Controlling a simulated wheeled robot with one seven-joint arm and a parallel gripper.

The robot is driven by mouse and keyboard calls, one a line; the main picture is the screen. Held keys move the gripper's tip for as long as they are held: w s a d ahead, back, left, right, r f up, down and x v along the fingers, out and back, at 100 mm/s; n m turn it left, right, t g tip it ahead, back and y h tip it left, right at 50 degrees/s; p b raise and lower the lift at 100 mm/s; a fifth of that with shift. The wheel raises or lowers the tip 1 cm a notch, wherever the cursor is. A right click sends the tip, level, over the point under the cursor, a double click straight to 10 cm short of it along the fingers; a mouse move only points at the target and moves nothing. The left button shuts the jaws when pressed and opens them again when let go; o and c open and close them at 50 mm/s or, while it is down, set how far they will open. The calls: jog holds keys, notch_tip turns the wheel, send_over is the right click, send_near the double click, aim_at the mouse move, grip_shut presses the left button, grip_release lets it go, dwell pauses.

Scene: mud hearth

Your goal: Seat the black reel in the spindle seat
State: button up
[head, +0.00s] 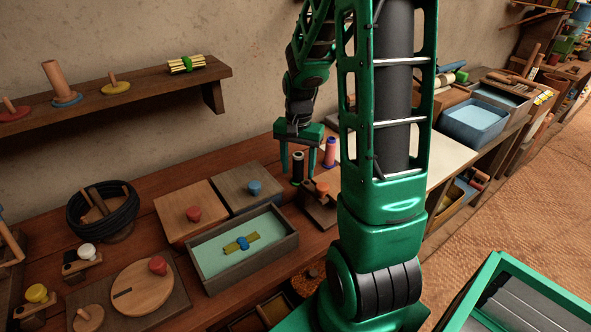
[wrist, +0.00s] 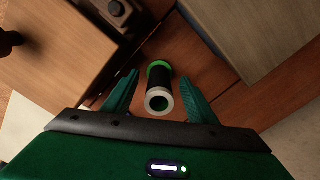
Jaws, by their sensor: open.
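The black reel (head: 297,170) stands upright on the red-brown bench, with a pale hollow end on top and a green rim below. My gripper (head: 298,174) is open above and around it, pointing down, one finger on each side. In the wrist view the reel (wrist: 158,90) lies between the two spread fingers, with gaps on both sides, so it is not gripped. A dark wooden block with an orange-brown knob (head: 322,188) stands just right of the reel in the head view; I cannot tell whether it is the spindle seat.
A pink reel (head: 330,151) with a blue end stands behind the block. Left are two lidded boxes with a red knob (head: 193,214) and a blue knob (head: 254,187), and an open teal-lined tray (head: 204,279). A shelf (head: 140,90) holds several pegs. My arm hides part of the bench.

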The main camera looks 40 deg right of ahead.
jog(key=c, duration=1.1)
jog(key=shift+c, duration=0.2)
jog(key=shift+r, duration=0.15)
